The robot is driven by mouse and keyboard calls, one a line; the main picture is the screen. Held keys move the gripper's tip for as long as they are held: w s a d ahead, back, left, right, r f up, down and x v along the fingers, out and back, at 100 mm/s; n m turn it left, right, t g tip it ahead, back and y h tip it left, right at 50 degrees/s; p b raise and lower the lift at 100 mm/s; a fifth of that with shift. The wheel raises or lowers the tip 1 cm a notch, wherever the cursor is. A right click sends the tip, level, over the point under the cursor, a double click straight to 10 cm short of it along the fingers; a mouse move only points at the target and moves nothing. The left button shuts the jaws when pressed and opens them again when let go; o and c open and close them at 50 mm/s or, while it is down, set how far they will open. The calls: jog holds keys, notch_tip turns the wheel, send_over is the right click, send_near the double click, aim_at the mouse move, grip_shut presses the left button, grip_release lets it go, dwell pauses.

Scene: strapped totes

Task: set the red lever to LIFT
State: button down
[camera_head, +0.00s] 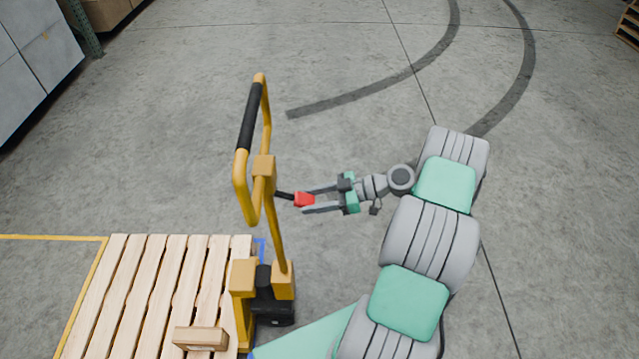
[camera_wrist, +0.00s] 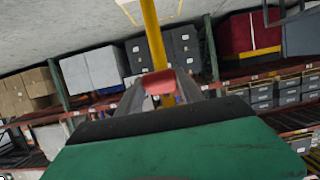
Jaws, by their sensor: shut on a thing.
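The red lever (camera_head: 304,199) sticks out to the right from the yellow handle post of a pallet jack (camera_head: 277,235) on a short black rod. My gripper (camera_head: 308,200) has its two fingers on either side of the red end and is shut on it. In the wrist view the red lever (camera_wrist: 158,83) sits between the fingertips, in front of the yellow post (camera_wrist: 154,35). No LIFT marking can be read in either view, so the lever's setting cannot be told.
A wooden pallet (camera_head: 130,300) with a small cardboard box (camera_head: 200,338) lies at the lower left, beside the jack. The jack's looped handle (camera_head: 248,120) rises above the lever. Grey boxes (camera_head: 35,55) stand at the upper left. The floor behind is clear.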

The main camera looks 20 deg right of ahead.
jog(key=shift+w+a, duration=0.1)
dwell(0.4)
jog(key=c, duration=1)
grip_release()
jog(key=shift+f, duration=0.1)
jog(key=shift+o, duration=1.2)
jog(key=shift+p, duration=0.3)
